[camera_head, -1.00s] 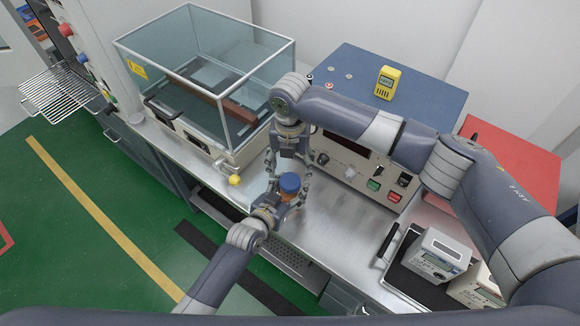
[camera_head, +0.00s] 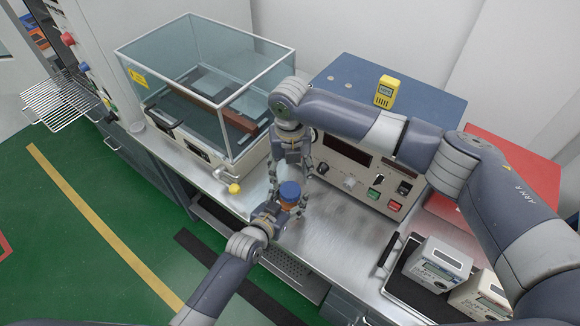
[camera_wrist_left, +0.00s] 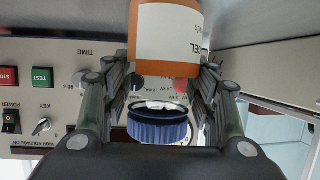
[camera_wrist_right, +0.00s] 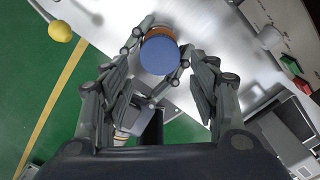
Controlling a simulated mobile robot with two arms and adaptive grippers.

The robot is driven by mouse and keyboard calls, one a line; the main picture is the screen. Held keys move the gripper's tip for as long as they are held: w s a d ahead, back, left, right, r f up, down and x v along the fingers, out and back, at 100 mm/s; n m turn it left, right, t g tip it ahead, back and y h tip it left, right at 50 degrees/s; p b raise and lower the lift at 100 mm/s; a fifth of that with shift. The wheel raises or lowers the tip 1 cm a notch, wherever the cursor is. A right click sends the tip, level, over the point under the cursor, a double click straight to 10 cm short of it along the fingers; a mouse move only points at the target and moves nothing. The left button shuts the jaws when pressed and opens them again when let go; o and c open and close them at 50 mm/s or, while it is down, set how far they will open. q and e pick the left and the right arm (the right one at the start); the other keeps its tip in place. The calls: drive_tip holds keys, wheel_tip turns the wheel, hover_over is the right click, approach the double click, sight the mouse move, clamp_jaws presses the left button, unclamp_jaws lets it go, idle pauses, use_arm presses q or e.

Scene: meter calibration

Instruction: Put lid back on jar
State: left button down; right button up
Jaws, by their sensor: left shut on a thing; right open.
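The blue ribbed lid (camera_head: 289,190) is over the orange jar (camera_head: 292,206) in the head view. My left gripper (camera_head: 279,211) is shut on the jar, above the bench near its front edge. The left wrist view shows the jar (camera_wrist_left: 168,40) with its white label and the lid (camera_wrist_left: 157,127).
A beige console (camera_head: 350,186) stands close behind the grippers. A glass case (camera_head: 195,85) with a yellow knob (camera_head: 234,188) at its front is to the left. A tray (camera_head: 424,298) with meters (camera_head: 438,262) is at the right. The bench (camera_head: 330,235) between is bare.

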sight(290, 190)
wheel_tip(290, 190, down, 6)
drive_tip(key=shift+r, duration=0.1)
idle(0.4)
drive_tip(key=c, duration=0.9)
drive_tip(key=shift+m, duration=1.7)
drive_tip(key=o, duration=1.2)
drive_tip(key=shift+c, duration=0.2)
